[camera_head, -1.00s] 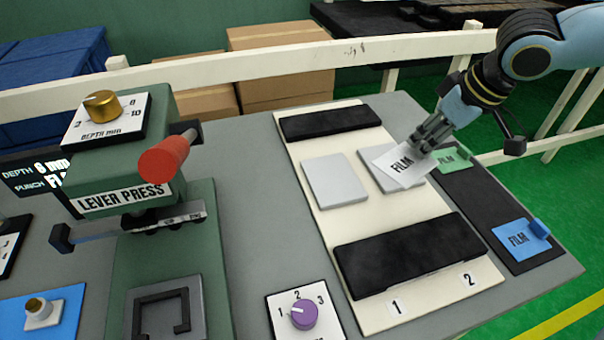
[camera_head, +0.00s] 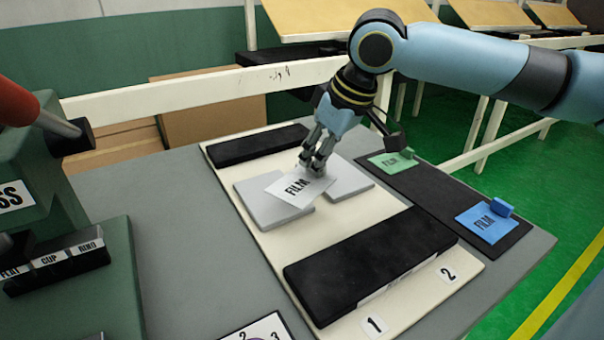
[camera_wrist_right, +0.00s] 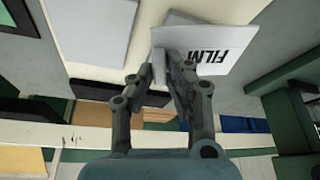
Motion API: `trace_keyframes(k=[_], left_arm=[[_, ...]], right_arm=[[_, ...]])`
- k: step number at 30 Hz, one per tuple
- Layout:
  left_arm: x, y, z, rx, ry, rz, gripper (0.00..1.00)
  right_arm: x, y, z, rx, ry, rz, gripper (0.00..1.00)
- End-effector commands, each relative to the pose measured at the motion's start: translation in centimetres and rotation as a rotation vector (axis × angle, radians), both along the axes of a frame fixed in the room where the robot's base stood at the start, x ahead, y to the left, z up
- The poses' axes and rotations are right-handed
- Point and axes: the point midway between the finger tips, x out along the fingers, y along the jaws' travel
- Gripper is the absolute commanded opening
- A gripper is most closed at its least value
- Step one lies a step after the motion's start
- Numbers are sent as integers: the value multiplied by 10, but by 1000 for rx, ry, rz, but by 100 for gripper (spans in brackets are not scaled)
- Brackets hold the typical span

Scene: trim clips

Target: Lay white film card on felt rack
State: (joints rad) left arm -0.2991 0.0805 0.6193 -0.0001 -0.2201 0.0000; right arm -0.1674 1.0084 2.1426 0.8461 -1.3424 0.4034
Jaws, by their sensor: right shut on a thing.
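The white film card (camera_head: 296,190), marked FILM, is held by my right gripper (camera_head: 313,165) above the cream board, over the gap between two grey pads. In the right wrist view the card (camera_wrist_right: 212,45) sticks out from between the fingers of the gripper (camera_wrist_right: 170,62). The dark mat at the right, which looks like the felt rack (camera_head: 437,192), carries a green film card (camera_head: 391,164) and a blue film card (camera_head: 487,223). Its middle is bare. My left gripper is out of view.
The cream board (camera_head: 262,238) has a left grey pad (camera_head: 262,210), a right grey pad (camera_head: 350,180) and black blocks front (camera_head: 370,262) and back (camera_head: 258,146). A green lever press (camera_head: 105,290) stands at the left.

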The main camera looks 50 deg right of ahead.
Motion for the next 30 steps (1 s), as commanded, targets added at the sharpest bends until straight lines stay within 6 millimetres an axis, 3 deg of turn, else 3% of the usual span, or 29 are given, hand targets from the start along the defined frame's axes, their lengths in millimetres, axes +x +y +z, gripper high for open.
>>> trace_keyframes(k=[4,11,19,29,30], left_arm=[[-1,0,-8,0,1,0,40],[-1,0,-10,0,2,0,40],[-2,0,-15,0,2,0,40],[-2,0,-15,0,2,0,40],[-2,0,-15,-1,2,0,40]], right_arm=[[14,12,-10,7,-4,-1,0],[21,18,-17,2,2,1,0],[21,18,-54,3,4,-1,0],[21,18,-57,0,2,1,0],[21,18,-58,0,2,1,16]])
